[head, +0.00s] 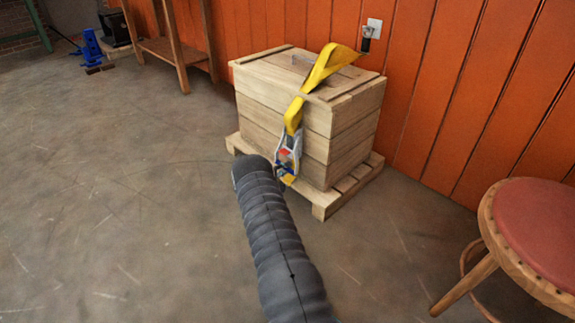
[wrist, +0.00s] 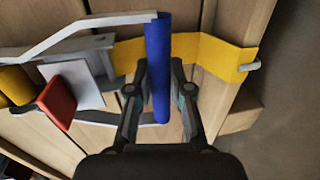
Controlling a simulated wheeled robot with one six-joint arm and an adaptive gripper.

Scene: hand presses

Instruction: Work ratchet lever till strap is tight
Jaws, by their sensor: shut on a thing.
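A wooden crate (head: 268,88) has a yellow strap (head: 322,68) over its lid. The strap stands up off the lid in a loose arch and runs down the front face to the ratchet (head: 287,157). In the wrist view the ratchet shows a grey metal frame (wrist: 90,47), a red part (wrist: 57,101) and a blue lever handle (wrist: 157,45). The strap (wrist: 222,56) passes behind the handle to a metal hook (wrist: 250,66). My gripper (wrist: 161,80) is shut on the blue handle, one finger on each side. My arm mostly hides it in the head view.
The crate stands on a wooden pallet (head: 327,207) against an orange plank wall (head: 440,90). A round stool (head: 535,235) with a red seat is at the right. A wooden bench (head: 165,50) and a blue tool (head: 92,47) are at the back left. The left floor is clear.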

